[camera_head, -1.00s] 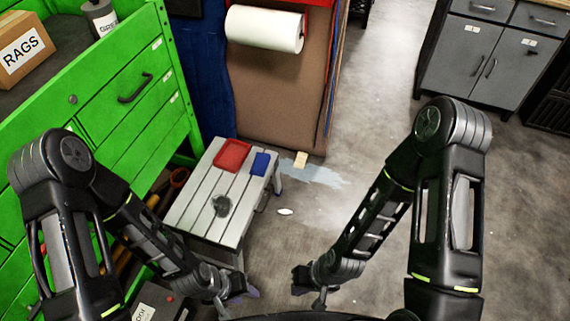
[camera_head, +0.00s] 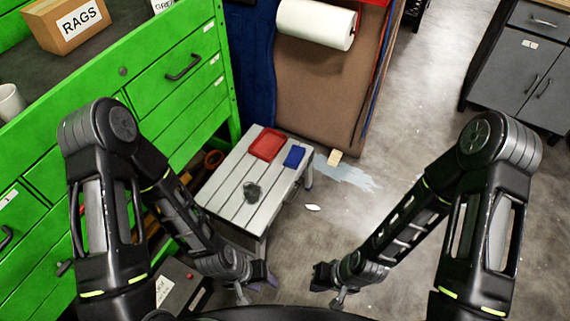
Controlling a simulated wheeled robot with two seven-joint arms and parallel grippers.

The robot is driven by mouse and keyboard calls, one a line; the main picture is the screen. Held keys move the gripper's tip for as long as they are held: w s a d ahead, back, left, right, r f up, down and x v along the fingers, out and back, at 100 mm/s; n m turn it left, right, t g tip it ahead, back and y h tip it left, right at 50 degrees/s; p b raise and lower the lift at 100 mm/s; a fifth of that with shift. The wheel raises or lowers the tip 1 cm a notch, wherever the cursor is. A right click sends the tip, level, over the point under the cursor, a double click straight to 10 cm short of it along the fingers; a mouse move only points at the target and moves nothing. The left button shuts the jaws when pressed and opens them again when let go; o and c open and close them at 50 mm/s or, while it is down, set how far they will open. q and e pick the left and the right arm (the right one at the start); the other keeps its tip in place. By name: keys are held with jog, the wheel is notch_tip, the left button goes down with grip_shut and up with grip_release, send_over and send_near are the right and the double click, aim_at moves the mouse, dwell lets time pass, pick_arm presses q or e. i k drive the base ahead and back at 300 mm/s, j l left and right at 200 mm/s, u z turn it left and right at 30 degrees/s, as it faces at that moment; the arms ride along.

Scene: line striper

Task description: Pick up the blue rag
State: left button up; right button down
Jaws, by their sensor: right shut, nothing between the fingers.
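The blue rag (camera_head: 294,157) looks like a small flat blue piece on the slatted grey bench (camera_head: 228,180), near its far right edge. A red tray-like piece (camera_head: 267,144) lies to its left, and a dark crumpled piece (camera_head: 252,191) lies nearer to me on the same bench. My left gripper (camera_head: 262,279) is low, in front of the bench's near end and apart from the rag; its finger gap is too unclear to judge. My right gripper (camera_head: 322,276) is low over the floor, right of the bench, shut and empty. Neither gripper touches the blue rag.
A green drawer cabinet (camera_head: 160,97) stands close along the bench's left, with a RAGS box (camera_head: 68,24) on top. A brown panel (camera_head: 318,99) with a paper roll (camera_head: 316,24) stands behind the bench. The floor to the right is mostly open, up to a grey cabinet (camera_head: 516,72).

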aim_at(297, 153)
jog(key=i+l+z, duration=0.1)
jog(key=i+z, duration=0.8)
jog(key=z, duration=0.15)
